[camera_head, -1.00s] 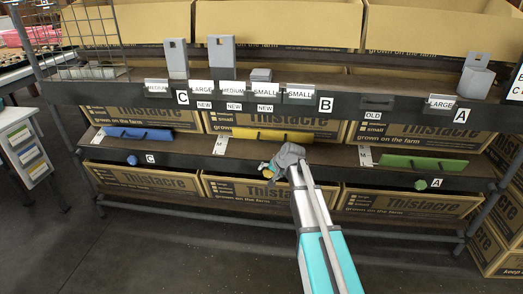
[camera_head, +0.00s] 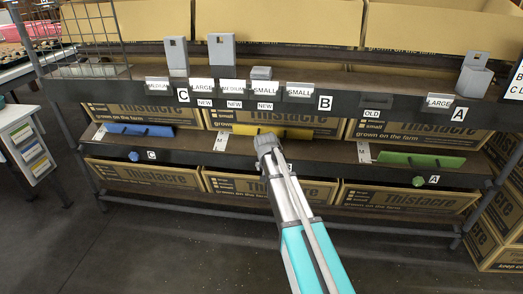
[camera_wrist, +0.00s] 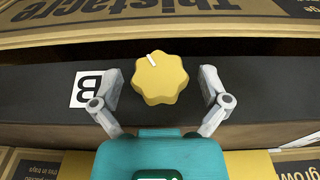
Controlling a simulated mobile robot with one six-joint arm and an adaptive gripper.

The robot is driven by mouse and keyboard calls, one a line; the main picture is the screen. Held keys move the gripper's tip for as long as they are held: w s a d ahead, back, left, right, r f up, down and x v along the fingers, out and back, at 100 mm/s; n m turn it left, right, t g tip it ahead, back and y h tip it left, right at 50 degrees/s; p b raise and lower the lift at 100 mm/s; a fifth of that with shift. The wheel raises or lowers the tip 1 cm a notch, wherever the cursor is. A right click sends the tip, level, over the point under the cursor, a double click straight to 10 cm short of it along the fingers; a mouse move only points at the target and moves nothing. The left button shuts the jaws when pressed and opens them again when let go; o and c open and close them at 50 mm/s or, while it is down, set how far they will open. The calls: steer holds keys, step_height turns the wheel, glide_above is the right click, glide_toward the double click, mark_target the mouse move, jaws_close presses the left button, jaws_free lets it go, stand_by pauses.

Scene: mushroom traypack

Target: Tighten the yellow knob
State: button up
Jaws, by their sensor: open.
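The yellow knob (camera_wrist: 162,79) is on the dark shelf edge in the wrist view, lobed, with a white mark pointing to its upper left. My gripper (camera_wrist: 163,88) is open, with one finger on each side of the knob. Gaps show between both fingers and the knob. In the head view my gripper (camera_head: 267,141) is in front of the middle of the lower shelf edge, and it hides the knob there.
A white B label (camera_wrist: 86,89) is beside the knob. A yellow bar (camera_head: 298,133) lies on the shelf behind my gripper. A blue knob (camera_head: 133,156) is at left and a green knob (camera_head: 418,181) at right. Cardboard boxes (camera_head: 265,188) stand below.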

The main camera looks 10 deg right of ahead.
steer(key=shift+a+g+h, duration=0.1)
steer(key=shift+g+h, duration=0.2)
steer(key=shift+h, duration=0.4)
steer(key=shift+p+v, duration=0.8)
steer(key=shift+v, duration=0.15)
steer(key=p+v, duration=1.1)
steer(key=v, duration=0.1)
steer(key=shift+w, duration=0.1)
steer(key=shift+w+a+f+n+h+b, duration=0.1)
steer(key=shift+a+n+h+b, duration=0.05)
steer(key=shift+a+h+b, duration=0.15)
steer(key=shift+w+a+f+n+h+b, duration=0.1)
steer(key=shift+a+n+h+b, duration=0.1)
steer(key=shift+a+h, duration=0.25)
steer(key=shift+f, duration=0.15)
steer(key=b+x, duration=1.2)
steer(key=x, duration=0.1)
steer(key=shift+s+f, duration=0.15)
steer(key=shift+f, duration=0.15)
